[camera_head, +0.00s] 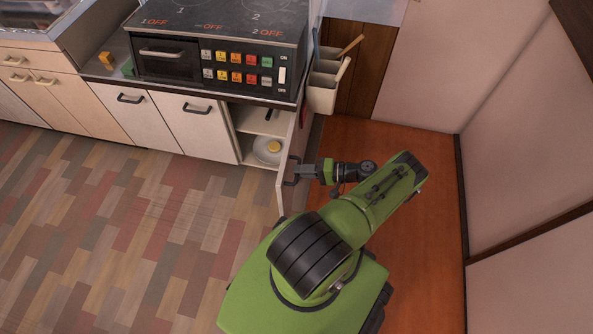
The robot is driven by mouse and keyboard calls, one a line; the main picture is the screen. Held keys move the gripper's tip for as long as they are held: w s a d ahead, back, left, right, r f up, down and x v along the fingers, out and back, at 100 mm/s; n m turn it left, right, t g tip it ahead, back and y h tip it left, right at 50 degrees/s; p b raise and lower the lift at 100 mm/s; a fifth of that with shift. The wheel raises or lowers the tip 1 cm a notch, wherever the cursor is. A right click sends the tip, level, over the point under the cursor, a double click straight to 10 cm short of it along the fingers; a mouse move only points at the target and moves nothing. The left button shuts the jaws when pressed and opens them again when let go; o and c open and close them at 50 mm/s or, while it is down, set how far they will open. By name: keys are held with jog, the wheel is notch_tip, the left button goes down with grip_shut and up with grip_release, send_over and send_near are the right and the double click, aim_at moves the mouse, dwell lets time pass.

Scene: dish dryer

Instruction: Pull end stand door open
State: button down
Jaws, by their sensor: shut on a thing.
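The end stand door (285,190) is at the right end of the counter under the stove. It stands swung out from the cabinet, seen nearly edge-on, and the cabinet interior (246,137) shows beside it. A dark handle (290,172) is on the door's outer face, toward its free edge. My gripper (297,172) is at this handle, on the right side of the door, and is shut on it. The fingertips are small in this view, so the exact grip is hard to see.
Inside the cabinet are a white plate (263,157) with a yellow item and a shelf. A holder with utensils (324,86) hangs on the counter's right side, above my arm. The patterned floor (130,230) left of the door is clear. A pale wall (525,150) stands at right.

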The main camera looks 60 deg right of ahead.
jog(key=shift+s+d, duration=0.1)
jog(key=shift+s, duration=0.05)
jog(key=c, duration=1.1)
grip_release()
jog(key=shift+c, duration=0.2)
jog(key=v, duration=1.5)
jog(key=shift+s+d, duration=0.25)
jog(key=shift+r, duration=0.15)
